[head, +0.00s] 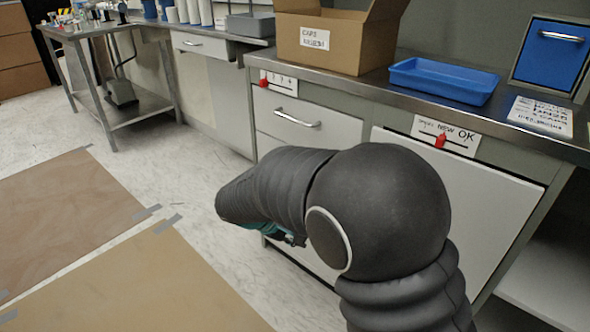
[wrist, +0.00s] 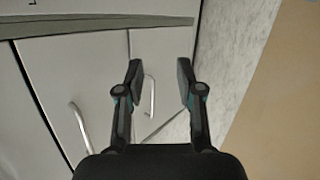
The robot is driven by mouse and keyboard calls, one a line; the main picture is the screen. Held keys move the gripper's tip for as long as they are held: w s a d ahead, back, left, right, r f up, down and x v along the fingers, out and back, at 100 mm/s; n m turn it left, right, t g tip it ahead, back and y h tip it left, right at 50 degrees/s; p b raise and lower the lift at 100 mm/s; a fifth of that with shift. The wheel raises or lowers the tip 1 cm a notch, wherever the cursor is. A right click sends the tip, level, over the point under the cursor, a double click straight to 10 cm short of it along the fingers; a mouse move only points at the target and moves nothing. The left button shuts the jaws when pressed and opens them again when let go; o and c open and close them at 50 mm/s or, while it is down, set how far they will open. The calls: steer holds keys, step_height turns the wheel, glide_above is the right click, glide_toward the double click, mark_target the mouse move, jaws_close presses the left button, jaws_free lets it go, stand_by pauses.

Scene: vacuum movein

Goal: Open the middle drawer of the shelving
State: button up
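The grey metal shelving (head: 355,94) runs along the wall in the head view, with pale drawer fronts under its top. An upper drawer (head: 335,127) has a silver bar handle (head: 298,117). A second front (head: 268,146) shows just below it, mostly hidden by my arm. In the wrist view, one silver handle (wrist: 149,97) shows between my fingers and another handle (wrist: 80,124) lies to the left. I cannot tell which handle is the middle drawer's. My gripper (wrist: 160,76) is open and empty, apart from the fronts. In the head view my arm hides most of it.
A cardboard box (head: 340,40), a blue tray (head: 443,80) and a blue drawer unit (head: 552,52) stand on the top. A tilted white panel (head: 465,190) is right of the drawers. Brown mats (head: 150,280) lie on the floor; pale floor (head: 190,170) is clear.

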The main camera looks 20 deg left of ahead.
steer(key=w+a+n+t, duration=0.1)
steer(key=w+a+t, duration=0.3)
steer(key=a, duration=0.5)
steer(key=w+a+r+m+t, duration=0.1)
steer(key=w+a+r+t, duration=0.3)
steer(key=w+a+r, duration=0.15)
steer(key=x, duration=0.8)
steer(key=r+x, duration=0.1)
steer(key=x, duration=0.3)
steer(key=shift+w+d+p, duration=0.25)
steer(key=shift+d+p, duration=0.05)
steer(key=shift+d, duration=0.15)
jaws_close()
